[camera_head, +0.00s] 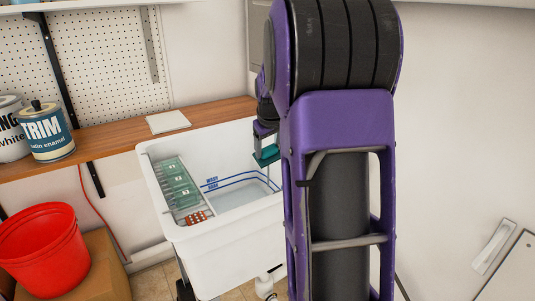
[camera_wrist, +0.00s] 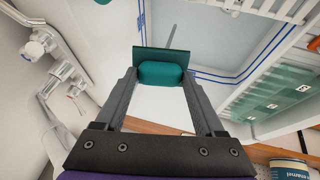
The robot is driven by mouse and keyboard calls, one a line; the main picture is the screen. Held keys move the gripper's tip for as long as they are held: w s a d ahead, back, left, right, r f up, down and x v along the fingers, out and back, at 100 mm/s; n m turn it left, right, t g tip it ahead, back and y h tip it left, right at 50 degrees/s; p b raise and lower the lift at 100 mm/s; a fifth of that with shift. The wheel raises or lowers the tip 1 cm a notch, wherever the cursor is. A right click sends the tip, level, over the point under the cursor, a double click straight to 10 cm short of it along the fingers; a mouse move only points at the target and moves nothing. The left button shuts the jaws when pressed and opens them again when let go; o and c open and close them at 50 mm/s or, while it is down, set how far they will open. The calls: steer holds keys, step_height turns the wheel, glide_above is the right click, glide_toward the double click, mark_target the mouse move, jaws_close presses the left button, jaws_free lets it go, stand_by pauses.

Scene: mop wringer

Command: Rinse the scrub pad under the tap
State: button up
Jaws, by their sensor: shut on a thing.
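My gripper (camera_wrist: 162,74) is shut on the teal scrub pad (camera_wrist: 160,73), which has a darker green face. In the head view the pad (camera_head: 266,154) is held above the right part of the white sink (camera_head: 228,252). A chrome tap (camera_wrist: 62,78) is on the pale wall at the left of the wrist view, to the left of the pad and apart from it. No running water can be made out. In the head view my arm hides the tap and much of the sink's right side.
A rack with green cards (camera_head: 178,187) and a red-orange item (camera_head: 197,218) sit along the sink's left side. A wooden shelf (camera_head: 110,135) behind bears paint cans (camera_head: 48,135) and a white pad (camera_head: 168,122). A red bucket (camera_head: 42,250) stands on a cardboard box at the left.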

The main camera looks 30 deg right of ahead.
steer(key=shift+w+a, duration=0.1)
stand_by(0.3)
steer(key=shift+s+d, duration=0.25)
steer(key=shift+d, duration=0.3)
steer(key=shift+a, duration=0.2)
steer(key=shift+w+a, duration=0.25)
steer(key=shift+a, duration=0.1)
steer(key=shift+d, duration=0.1)
steer(key=shift+s+d, duration=0.25)
steer(key=shift+d, duration=0.2)
